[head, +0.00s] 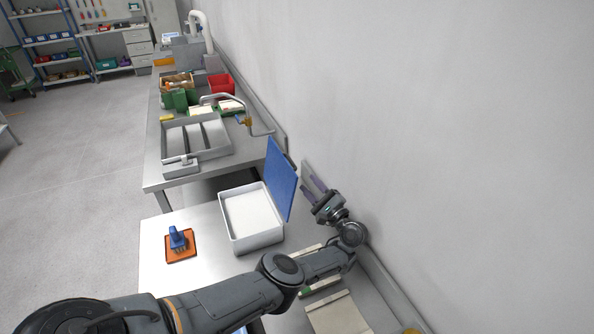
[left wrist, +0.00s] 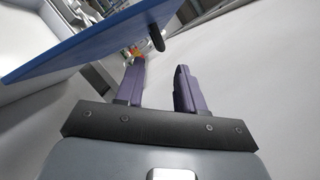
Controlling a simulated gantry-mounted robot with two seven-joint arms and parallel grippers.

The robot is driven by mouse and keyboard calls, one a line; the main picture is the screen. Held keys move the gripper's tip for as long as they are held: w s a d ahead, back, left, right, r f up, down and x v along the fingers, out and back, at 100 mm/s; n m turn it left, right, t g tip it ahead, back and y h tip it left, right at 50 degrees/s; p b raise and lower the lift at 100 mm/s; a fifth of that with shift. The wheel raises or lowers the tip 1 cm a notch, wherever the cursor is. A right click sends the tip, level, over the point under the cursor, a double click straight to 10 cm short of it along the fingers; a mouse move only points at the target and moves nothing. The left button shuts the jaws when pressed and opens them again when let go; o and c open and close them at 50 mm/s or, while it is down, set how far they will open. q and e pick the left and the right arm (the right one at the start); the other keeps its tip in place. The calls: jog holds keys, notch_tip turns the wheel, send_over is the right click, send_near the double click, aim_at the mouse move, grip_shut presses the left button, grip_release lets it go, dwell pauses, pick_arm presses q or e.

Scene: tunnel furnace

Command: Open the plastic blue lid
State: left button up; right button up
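The blue lid (head: 281,180) stands raised, roughly upright, along the right edge of an open white box (head: 252,241) on the near table. The inside of the box shows pale and bare. My left gripper (head: 305,177) is to the right of the lid, between it and the wall, with its fingers apart and nothing between them. In the left wrist view, the lid (left wrist: 85,42) crosses the upper left, with a dark handle-like knob (left wrist: 157,38) just beyond the open fingers (left wrist: 160,70). I cannot tell whether a finger touches the lid. My right gripper is not in view.
A blue-handled brush-like tool (head: 177,238) sits on an orange pad (head: 190,257) left of the box. A grey tray with slots (head: 222,157) is on the table behind. The wall (head: 400,130) is close on the right. Pale blocks (head: 340,316) lie near my left arm.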

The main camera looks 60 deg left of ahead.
aim_at(296, 168)
pick_arm(q)
jog(key=x, duration=0.7)
jog(key=shift+a+r, duration=0.15)
jog(key=shift+a, duration=0.25)
jog(key=shift+s, duration=0.1)
jog(key=c, duration=0.7)
grip_shut()
jog(key=shift+r, duration=0.1)
